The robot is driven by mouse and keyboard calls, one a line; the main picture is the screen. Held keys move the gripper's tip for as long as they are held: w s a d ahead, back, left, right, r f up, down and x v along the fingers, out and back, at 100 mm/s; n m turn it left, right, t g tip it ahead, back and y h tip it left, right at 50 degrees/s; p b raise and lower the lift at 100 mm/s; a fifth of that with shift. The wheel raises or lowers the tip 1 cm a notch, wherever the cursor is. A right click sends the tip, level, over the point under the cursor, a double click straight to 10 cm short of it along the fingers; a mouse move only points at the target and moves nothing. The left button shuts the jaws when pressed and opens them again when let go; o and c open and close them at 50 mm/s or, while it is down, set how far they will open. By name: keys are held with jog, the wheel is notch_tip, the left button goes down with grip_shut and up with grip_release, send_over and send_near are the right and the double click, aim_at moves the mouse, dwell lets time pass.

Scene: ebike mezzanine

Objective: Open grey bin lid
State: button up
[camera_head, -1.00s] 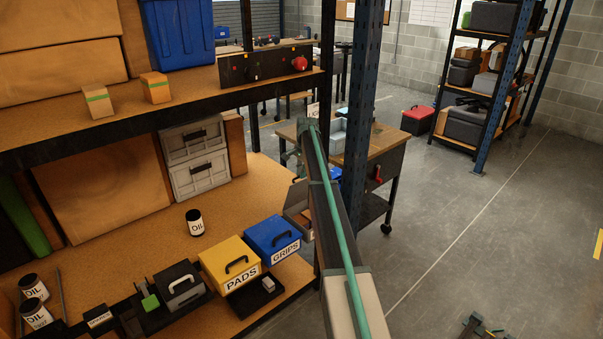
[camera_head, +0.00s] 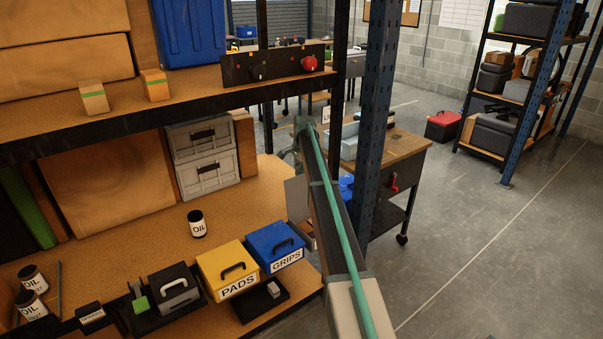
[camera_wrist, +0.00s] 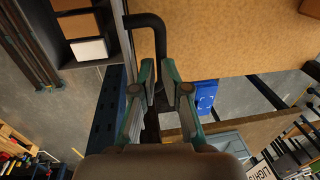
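The grey bin (camera_head: 306,234) stands at the right end of the lower shelf, partly hidden behind my arm. Its flat grey lid (camera_head: 297,199) is raised and stands nearly upright. In the wrist view the bin's open inside shows brown boxes and a white box (camera_wrist: 89,49). A bent black handle (camera_wrist: 157,40) runs down between my gripper's fingertips (camera_wrist: 159,70). The fingers are close on either side of it and appear to hold it. In the head view my gripper (camera_head: 306,128) is mostly hidden at the far end of my arm.
A blue GRIPS box (camera_head: 272,243) and a yellow PADS box (camera_head: 225,268) stand left of the bin. A blue rack post (camera_head: 372,130) rises close to the right of my arm. The upper shelf (camera_head: 200,108) hangs above on the left. Open floor lies to the right.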

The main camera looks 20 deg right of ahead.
dwell(0.4)
notch_tip(320, 180, up, 7)
jog(key=shift+s+d, duration=0.25)
jog(key=shift+s, duration=0.2)
jog(key=shift+r, duration=0.1)
